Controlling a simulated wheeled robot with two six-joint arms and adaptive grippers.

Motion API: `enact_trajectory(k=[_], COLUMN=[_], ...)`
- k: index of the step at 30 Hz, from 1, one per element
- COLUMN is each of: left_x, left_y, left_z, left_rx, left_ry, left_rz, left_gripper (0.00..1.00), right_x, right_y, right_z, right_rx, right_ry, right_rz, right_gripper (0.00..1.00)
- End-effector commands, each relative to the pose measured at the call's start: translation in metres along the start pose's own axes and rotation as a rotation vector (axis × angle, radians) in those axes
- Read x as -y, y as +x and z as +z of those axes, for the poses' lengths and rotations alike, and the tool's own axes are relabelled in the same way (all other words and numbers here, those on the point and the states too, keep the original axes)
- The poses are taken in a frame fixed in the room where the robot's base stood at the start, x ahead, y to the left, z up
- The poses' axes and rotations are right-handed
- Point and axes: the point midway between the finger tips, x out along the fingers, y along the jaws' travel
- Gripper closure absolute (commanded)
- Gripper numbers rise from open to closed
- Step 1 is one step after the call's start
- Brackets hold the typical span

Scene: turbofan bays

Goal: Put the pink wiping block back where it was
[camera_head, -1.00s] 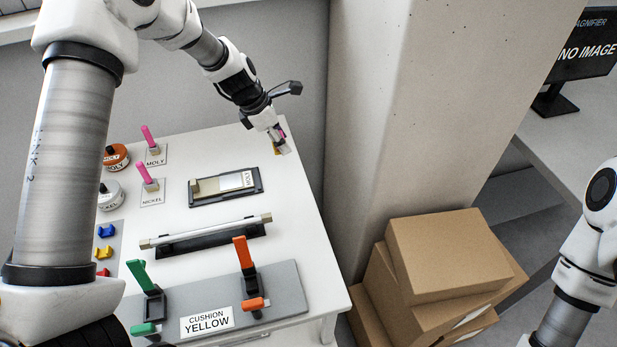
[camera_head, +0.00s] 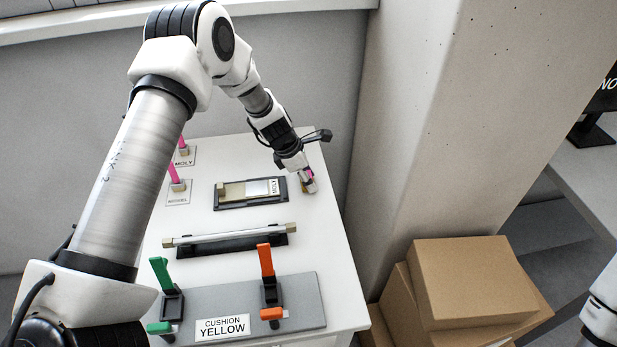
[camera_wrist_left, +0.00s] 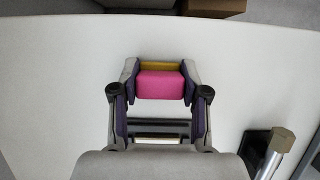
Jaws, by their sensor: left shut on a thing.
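The pink wiping block (camera_wrist_left: 160,85) is between the fingers of my left gripper (camera_wrist_left: 160,88) in the left wrist view, with a yellow strip along its far side. My left gripper (camera_head: 308,184) is shut on it. In the head view the gripper points down over the right part of the white table (camera_head: 325,245), just right of the black tray marked MOLY (camera_head: 222,204). The block is mostly hidden by the fingers there. I cannot tell whether it touches the table. My right gripper is out of view.
A silver bar (camera_head: 230,235) lies on a black holder in front of the tray. A grey board (camera_head: 300,300) with green and orange clamps is nearer. Two pink-handled tools (camera_head: 174,175) stand at the left. A beige pillar (camera_head: 430,130) and cardboard boxes (camera_head: 470,280) are right.

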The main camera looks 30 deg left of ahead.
Motion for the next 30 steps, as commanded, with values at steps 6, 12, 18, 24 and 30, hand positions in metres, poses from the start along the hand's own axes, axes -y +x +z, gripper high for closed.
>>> enact_trajectory(k=[6, 12, 18, 24, 30], left_x=[0.000, 0.000, -0.001, -0.001, 0.000], left_y=[0.001, -0.001, -0.028, -0.082, -0.117], left_z=[0.000, 0.001, 0.002, 0.003, 0.002], left_rx=[0.000, 0.000, 0.002, 0.004, 0.002], left_ry=[0.000, 0.000, -0.001, -0.001, 0.000], left_rz=[0.000, 0.000, 0.002, 0.002, 0.001], left_gripper=[0.30, 0.30, 0.30, 0.30, 0.30], right_x=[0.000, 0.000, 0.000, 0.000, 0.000], right_y=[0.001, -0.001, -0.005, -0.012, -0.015], right_z=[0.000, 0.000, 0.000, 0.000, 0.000], right_rx=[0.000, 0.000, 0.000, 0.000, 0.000], right_ry=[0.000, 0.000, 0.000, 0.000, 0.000], right_rz=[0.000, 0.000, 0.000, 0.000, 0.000], right_gripper=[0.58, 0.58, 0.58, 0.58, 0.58])
